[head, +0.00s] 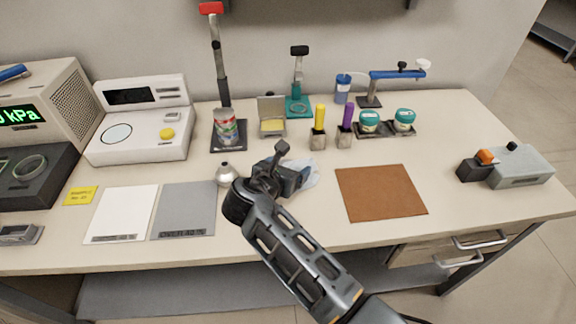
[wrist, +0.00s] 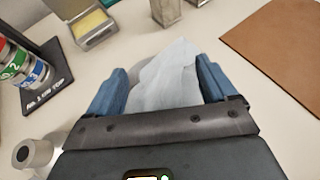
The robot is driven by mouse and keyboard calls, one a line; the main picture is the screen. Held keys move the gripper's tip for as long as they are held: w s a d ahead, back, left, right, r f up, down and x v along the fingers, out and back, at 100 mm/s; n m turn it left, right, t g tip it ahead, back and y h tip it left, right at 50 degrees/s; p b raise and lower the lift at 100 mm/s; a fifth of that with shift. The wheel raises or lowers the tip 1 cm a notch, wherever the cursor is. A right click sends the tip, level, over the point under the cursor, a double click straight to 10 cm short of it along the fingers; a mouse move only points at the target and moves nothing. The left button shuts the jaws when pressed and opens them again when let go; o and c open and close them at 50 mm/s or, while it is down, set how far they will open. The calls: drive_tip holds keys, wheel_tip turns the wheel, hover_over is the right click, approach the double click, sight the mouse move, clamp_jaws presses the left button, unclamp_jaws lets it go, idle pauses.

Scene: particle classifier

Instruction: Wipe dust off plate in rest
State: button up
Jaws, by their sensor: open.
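My gripper (head: 290,178) is over the middle of the table in the head view. In the wrist view its two blue fingers (wrist: 161,72) are spread open. A pale blue crumpled wipe (wrist: 168,78) lies between and beyond them; I cannot tell whether they touch it. In the head view the wipe (head: 309,174) shows partly behind my gripper. A small grey metal holder with a raised back (head: 271,104) stands behind, with a yellow piece (head: 272,125) in it. The yellow piece also shows in the wrist view (wrist: 90,25). I cannot tell which item is the plate, and no dust is discernible.
A striped can (head: 225,128) on a dark pad and a small silver flask (head: 226,174) stand left of my gripper. Yellow-handled (head: 319,125) and purple-handled (head: 346,125) tools stand behind it. A brown mat (head: 381,193) lies right. White (head: 122,213) and grey (head: 184,209) sheets lie left.

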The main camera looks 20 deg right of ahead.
drive_tip(key=shift+f+b, duration=0.35)
drive_tip(key=shift+f, duration=0.7)
drive_tip(key=shift+c, duration=0.7)
drive_tip(key=c, duration=0.6)
